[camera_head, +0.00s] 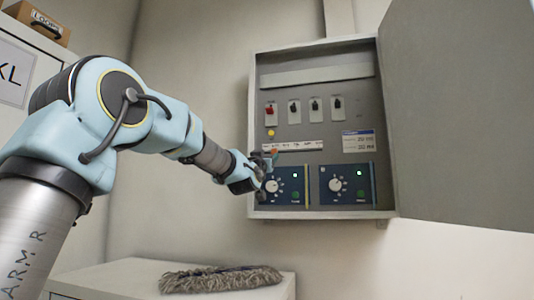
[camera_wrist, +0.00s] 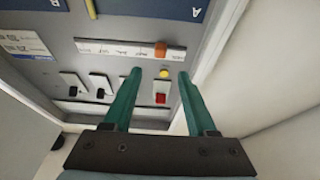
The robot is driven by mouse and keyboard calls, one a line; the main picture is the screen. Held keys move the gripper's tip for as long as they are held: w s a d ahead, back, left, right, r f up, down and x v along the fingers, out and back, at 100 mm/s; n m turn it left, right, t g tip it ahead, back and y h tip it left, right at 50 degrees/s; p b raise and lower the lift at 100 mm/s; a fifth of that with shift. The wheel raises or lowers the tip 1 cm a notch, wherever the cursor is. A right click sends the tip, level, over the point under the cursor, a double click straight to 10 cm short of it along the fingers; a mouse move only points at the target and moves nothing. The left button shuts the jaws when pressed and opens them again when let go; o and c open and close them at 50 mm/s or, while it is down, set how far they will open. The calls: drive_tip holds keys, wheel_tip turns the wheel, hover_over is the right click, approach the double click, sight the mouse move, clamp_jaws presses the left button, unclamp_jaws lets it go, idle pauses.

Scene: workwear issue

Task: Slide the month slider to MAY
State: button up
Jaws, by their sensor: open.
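The month slider is an orange block (camera_wrist: 160,50) on a white labelled strip (camera_wrist: 120,49) inside the open wall cabinet. The wrist view is upside down; there the block sits near the strip's right end. In the head view the strip (camera_head: 300,145) runs above the blue dial panels, its left end partly behind my gripper. The month labels are too small to read surely. My gripper (camera_head: 262,165) is at the cabinet's lower left. In the wrist view its green fingers (camera_wrist: 160,74) are apart and empty, with the orange block beyond their tips, not between them.
A yellow button (camera_head: 271,133) and several switches, one red (camera_head: 270,109), lie above the strip. Two blue dial panels (camera_head: 345,184) lie below. The cabinet wall (camera_wrist: 222,65) is close beside one finger. The open door (camera_head: 460,110) hangs right. A grey mop head (camera_head: 220,279) lies below.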

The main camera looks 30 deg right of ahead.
sight(274, 152)
drive_tip(key=p+x, duration=0.5)
drive_tip(key=x, duration=0.3)
drive_tip(key=shift+w+d+r+p, duration=0.15)
drive_tip(key=shift+w+p, duration=0.1)
drive_tip(key=shift+p, duration=0.05)
drive_tip(key=shift+w+d+p, duration=0.3)
drive_tip(key=shift+w+d, duration=0.1)
drive_tip(key=shift+d, duration=0.05)
clamp_jaws()
idle(0.7)
